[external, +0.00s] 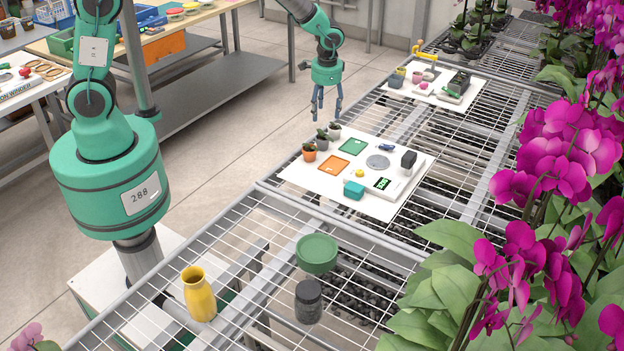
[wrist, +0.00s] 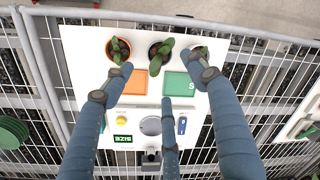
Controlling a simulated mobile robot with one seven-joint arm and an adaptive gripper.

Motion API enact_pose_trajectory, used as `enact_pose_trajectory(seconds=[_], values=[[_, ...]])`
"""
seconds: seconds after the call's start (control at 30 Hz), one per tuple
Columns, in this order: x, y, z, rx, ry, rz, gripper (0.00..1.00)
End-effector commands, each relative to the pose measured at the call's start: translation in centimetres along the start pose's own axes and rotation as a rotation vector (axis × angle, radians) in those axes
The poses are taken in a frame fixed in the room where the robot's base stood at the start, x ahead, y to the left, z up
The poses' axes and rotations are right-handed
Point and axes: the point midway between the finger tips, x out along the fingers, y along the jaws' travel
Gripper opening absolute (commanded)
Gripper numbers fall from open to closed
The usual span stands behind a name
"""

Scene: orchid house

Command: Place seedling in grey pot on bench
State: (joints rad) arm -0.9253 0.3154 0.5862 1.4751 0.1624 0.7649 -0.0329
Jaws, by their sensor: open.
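Three small potted seedlings stand in a row along the edge of a white board (external: 300,174). The seedling in the pale grey pot (external: 334,132) is at the far end. An orange pot (external: 309,154) is at the near end and a dark pot (external: 322,143) is in the middle. My gripper (external: 326,112) is open and empty above the row. Its fingers spread over the board in the wrist view (wrist: 166,85).
The board carries an orange square (external: 333,165), a green square (external: 353,146), a grey disc (external: 378,162) and a scale with a green display (external: 382,184). A yellow vase (external: 199,295), dark jar (external: 308,302) and green dish (external: 317,253) stand on the mesh bench (external: 232,232).

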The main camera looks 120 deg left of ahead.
Motion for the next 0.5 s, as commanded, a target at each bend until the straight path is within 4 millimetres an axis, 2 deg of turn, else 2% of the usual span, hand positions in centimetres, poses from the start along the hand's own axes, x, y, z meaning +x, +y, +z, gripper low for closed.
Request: enact_pose_trajectory(seconds=[0.17,0.27,0.37,0.5], values=[[-0.5,0.4,0.0,0.005,0.004,0.0,0.58],[-1.9,1.4,0.1,0.017,0.015,0.001,0.58],[-4.0,3.0,0.5,0.038,0.032,0.003,0.58],[-8.6,6.6,1.6,0.085,0.067,0.008,0.58]])
